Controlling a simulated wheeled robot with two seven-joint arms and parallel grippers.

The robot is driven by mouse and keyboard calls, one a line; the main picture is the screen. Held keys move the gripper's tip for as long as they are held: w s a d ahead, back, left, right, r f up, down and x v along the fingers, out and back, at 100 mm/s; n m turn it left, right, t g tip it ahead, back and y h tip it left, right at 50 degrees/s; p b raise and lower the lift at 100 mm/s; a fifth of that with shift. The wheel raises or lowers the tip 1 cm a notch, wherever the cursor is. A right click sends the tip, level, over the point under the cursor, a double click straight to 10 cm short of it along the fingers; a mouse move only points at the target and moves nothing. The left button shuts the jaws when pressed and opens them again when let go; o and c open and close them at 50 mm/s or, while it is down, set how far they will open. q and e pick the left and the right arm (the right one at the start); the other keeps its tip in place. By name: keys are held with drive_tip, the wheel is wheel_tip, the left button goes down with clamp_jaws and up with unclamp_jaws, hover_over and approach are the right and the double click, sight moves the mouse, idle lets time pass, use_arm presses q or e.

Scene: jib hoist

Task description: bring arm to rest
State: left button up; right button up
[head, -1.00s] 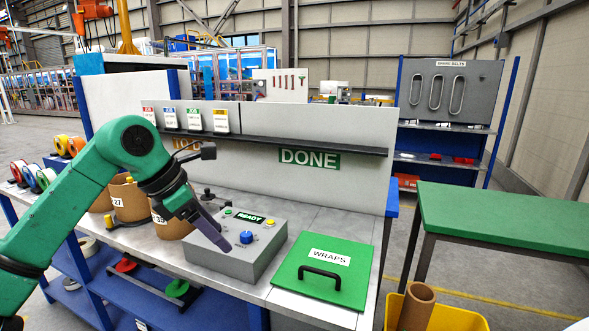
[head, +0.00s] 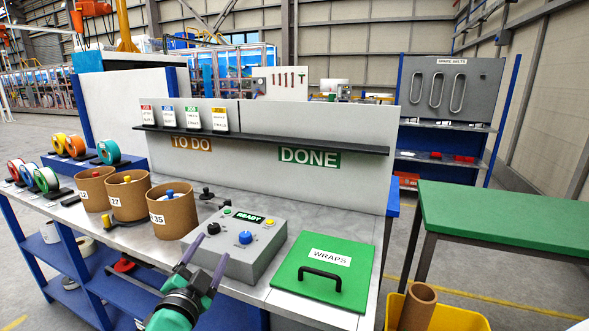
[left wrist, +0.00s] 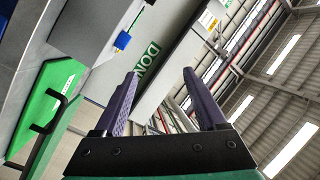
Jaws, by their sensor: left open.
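My left gripper (head: 203,262) is low in the head view, in front of the grey control box (head: 240,240) at the bench's front edge. Its two purple-grey fingers point up and are apart with nothing between them. In the left wrist view the open fingers (left wrist: 160,100) also hold nothing, with the DONE sign (left wrist: 147,57) beyond them. The control box has a READY display, a blue knob and several buttons. My right gripper does not show.
A green WRAPS lid (head: 322,272) with a black handle lies right of the box. Several brown tubs (head: 172,212) stand left of it, with coloured tape reels behind. A green table (head: 510,220) is at right, a yellow bin (head: 455,315) at front.

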use_arm(q)
drive_tip(key=s+a+f+n+g+y, duration=0.1)
drive_tip(key=s+a+f+n+g, duration=0.25)
drive_tip(key=f, duration=0.55)
drive_tip(key=s+a+f+n+g+y, duration=0.1)
drive_tip(key=s+f+n+g, duration=0.1)
drive_tip(key=s+f+g, duration=0.5)
drive_tip(key=s+f+n+g+h, duration=0.1)
drive_tip(key=s+f+n+g, duration=0.25)
drive_tip(key=s+f, duration=0.9)
drive_tip(key=s+f+m+g, duration=0.1)
drive_tip(key=s+f, duration=0.1)
drive_tip(key=f, duration=0.9)
drive_tip(key=s+f+g, duration=0.1)
drive_tip(key=s+f, duration=0.1)
drive_tip(key=f, duration=0.8)
drive_tip(key=s+a+f+g, duration=0.1)
drive_tip(key=s+a+f, duration=0.2)
drive_tip(key=s+f, duration=1.1)
drive_tip(key=s, duration=0.2)
drive_tip(key=shift+s+a+f, duration=0.2)
drive_tip(key=shift+s, duration=0.15)
drive_tip(key=shift+c, duration=0.3)
